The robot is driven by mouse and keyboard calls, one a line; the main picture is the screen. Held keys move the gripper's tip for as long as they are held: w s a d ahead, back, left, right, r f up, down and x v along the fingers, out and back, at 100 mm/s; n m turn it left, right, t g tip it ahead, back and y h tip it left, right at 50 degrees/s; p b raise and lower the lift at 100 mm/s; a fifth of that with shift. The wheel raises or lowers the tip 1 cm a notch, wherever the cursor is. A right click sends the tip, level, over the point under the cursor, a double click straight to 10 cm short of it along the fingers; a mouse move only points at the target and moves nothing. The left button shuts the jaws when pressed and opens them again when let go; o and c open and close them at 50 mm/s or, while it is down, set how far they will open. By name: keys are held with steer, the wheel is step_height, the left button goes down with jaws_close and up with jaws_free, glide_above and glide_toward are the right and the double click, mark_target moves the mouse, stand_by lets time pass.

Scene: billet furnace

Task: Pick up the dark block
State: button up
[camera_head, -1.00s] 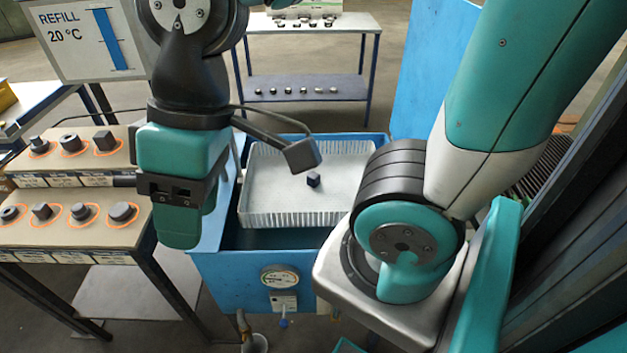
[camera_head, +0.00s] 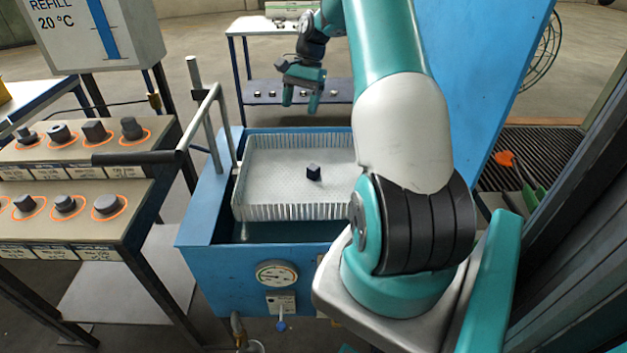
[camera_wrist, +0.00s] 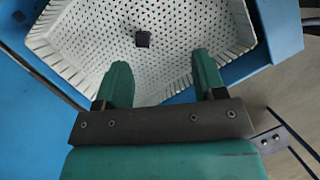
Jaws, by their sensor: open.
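The dark block (camera_head: 313,172) is a small dark cube. It sits on the perforated floor of the white basket (camera_head: 290,212), right of its middle in the head view. In the wrist view the block (camera_wrist: 142,39) lies beyond my fingertips, near the top and a little left of the gap between them. My gripper (camera_head: 299,98) is above the far side of the basket in the head view, with fingers pointing down. It also shows in the wrist view (camera_wrist: 162,75), its two green fingers spread apart with nothing between them.
The basket sits in a blue tank (camera_head: 207,215) with a raised blue panel (camera_head: 470,70) at the right. A handle bar (camera_head: 135,157) stands at the tank's left. A stepped rack (camera_head: 85,200) of dark parts is at the left, a shelf table (camera_head: 290,88) behind.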

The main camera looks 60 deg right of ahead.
steer(key=s+d+f+m, duration=0.3)
steer(key=s+d+f, duration=0.15)
steer(key=d, duration=0.25)
glide_toward(314, 166)
steer(key=x, duration=0.5)
steer(key=shift+a+f, duration=0.1)
steer(key=shift+a, duration=0.1)
steer(key=shift+p+x, duration=1.1)
steer(key=shift+x, duration=1.8)
steer(key=shift+d, duration=0.15)
jaws_close()
